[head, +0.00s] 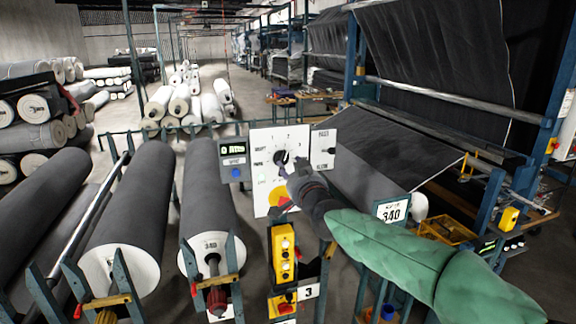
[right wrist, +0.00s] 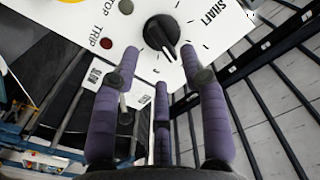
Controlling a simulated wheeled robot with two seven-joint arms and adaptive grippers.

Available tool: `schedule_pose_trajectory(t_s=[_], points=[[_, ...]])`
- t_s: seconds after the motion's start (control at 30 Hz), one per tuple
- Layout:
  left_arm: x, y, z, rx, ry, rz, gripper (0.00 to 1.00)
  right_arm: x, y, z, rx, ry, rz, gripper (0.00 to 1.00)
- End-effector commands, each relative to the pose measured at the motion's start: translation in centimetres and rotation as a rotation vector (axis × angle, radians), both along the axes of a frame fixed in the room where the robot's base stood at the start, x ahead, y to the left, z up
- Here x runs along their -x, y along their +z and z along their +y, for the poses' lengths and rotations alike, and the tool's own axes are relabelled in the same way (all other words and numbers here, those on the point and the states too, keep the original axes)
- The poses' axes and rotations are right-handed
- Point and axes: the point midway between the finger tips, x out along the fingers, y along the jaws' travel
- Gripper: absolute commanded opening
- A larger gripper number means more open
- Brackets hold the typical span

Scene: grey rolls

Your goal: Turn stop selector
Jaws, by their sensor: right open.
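The stop selector (head: 281,159) is a round black knob on a white panel (head: 262,138) in the middle of the head view. In the right wrist view the knob (right wrist: 161,32) shows a raised bar and tick marks around it, near the word SHAFT. My right gripper (head: 293,180) is just in front of the panel, below and right of the knob, and partly covers the panel. In the right wrist view my right gripper (right wrist: 161,62) is open, with purple-padded fingers spread below the knob and nothing between them. Contact with the knob cannot be made out. My left gripper is out of view.
A grey display box (head: 235,160) adjoins the panel's left; a yellow button box (head: 284,253) stands below. Grey rolls (head: 133,205) lie on the left; a large machine frame (head: 355,60) stands right.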

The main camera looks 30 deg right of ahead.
Motion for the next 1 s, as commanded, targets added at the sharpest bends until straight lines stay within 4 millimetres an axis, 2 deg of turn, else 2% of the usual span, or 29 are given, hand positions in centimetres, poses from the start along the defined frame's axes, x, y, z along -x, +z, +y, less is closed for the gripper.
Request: schedule_pose_trajectory(t_s=[0.03,0.2,0.4,0.6,1.0], points=[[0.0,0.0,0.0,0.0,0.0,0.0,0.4,1.1,0.1,0.2,0.001,0.0,-0.002,0.44],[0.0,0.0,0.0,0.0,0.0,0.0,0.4,4.0,0.0,1.0,-0.001,0.001,-0.001,0.44],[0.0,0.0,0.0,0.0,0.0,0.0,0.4,6.4,0.0,1.6,-0.001,0.001,-0.001,0.44],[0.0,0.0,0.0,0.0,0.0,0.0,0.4,7.3,-0.1,1.8,0.0,0.0,0.0,0.44],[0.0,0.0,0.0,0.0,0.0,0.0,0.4,7.3,-0.1,1.8,0.0,0.0,0.001,0.44]])
